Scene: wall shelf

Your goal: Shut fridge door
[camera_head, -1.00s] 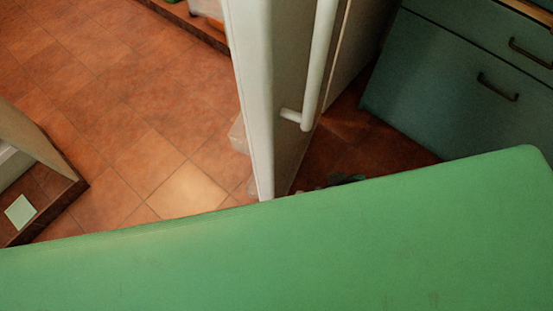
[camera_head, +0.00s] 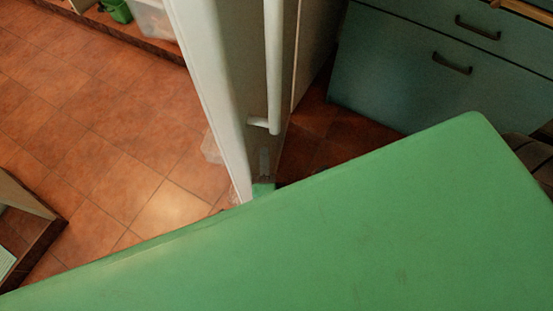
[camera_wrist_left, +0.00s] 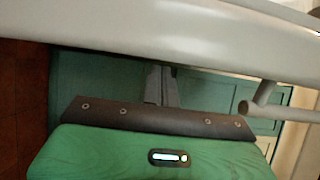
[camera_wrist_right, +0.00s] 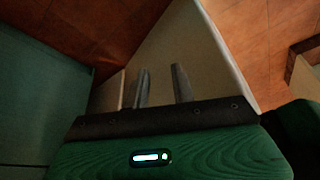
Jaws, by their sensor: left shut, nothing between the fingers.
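The white fridge door (camera_head: 212,100) stands open, seen nearly edge-on in the head view. Its long bar handle (camera_head: 273,70) is on the right-hand face, and a clear bin (camera_head: 210,148) shows on the left side. My left gripper (camera_head: 264,158) is shut and empty, low beside the handle-side face, below the handle's lower end. In the left wrist view the door (camera_wrist_left: 180,38) crosses above the fingers, with the handle (camera_wrist_left: 262,98) to their right. My right gripper (camera_wrist_right: 162,86) is open and empty, before a pale panel (camera_wrist_right: 185,50). Contact with the door cannot be told.
Blue-green drawers (camera_head: 400,75) with dark handles stand right of the door. Open tiled floor (camera_head: 90,120) lies to the left. A low cabinet corner (camera_head: 25,225) is at the left edge. A clear container (camera_head: 155,20) and a green item (camera_head: 117,10) are at the top left.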

